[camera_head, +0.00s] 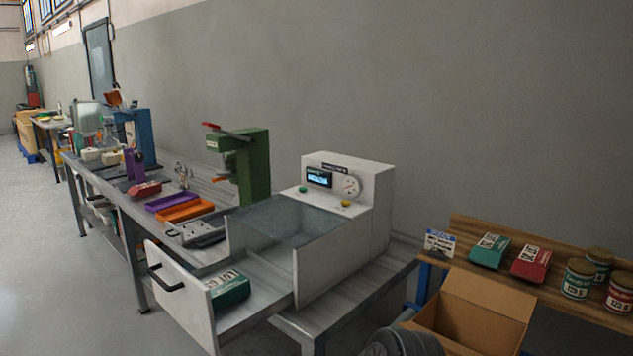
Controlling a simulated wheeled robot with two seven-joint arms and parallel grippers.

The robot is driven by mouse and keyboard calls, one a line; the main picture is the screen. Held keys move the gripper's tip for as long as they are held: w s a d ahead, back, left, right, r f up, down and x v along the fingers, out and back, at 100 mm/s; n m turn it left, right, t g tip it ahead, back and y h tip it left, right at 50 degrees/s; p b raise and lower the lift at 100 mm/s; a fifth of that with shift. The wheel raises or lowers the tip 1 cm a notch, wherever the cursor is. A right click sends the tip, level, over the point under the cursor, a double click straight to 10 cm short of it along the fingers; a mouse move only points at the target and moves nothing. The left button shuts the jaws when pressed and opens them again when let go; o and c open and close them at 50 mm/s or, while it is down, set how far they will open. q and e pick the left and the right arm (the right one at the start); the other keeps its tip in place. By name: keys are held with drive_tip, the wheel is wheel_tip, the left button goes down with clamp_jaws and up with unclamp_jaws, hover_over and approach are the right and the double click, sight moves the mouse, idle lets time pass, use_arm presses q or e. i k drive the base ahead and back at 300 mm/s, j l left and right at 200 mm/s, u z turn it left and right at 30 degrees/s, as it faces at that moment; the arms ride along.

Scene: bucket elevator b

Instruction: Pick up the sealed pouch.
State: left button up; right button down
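A green pouch (229,289) with a white printed label lies in the pulled-out drawer (181,299) of a white machine (345,230). The drawer has a white front and a black handle. Another green pouch (489,250) and a red pouch (530,262) lie side by side on the wooden shelf at the right. A further red pouch (144,189) lies on the bench farther left. I cannot tell from the picture which pouch is the sealed one.
A long grey bench (180,172) runs along the wall with a green press (245,165), a purple tray (172,202) and an orange tray (186,211). An open cardboard box (474,312) stands before the wooden shelf (590,302), which holds several cans (578,278). The floor at left is clear.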

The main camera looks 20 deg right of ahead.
sight(227, 287)
drive_tip(key=z, duration=0.95)
drive_tip(key=j+z, duration=0.85)
drive_tip(key=k+j+z, duration=0.1)
drive_tip(key=j+z, duration=0.35)
drive_tip(key=k+j+z, duration=0.15)
drive_tip(key=j+z, duration=0.25)
drive_tip(key=k+j, duration=0.2)
drive_tip(key=j, duration=0.25)
drive_tip(key=k+j+z, duration=0.1)
drive_tip(key=k+j, duration=0.15)
drive_tip(key=j, duration=0.2)
drive_tip(key=k+j, duration=0.2)
drive_tip(key=j, duration=0.2)
drive_tip(key=k+j+z, duration=0.1)
drive_tip(key=k+j, duration=0.15)
drive_tip(key=j, duration=0.2)
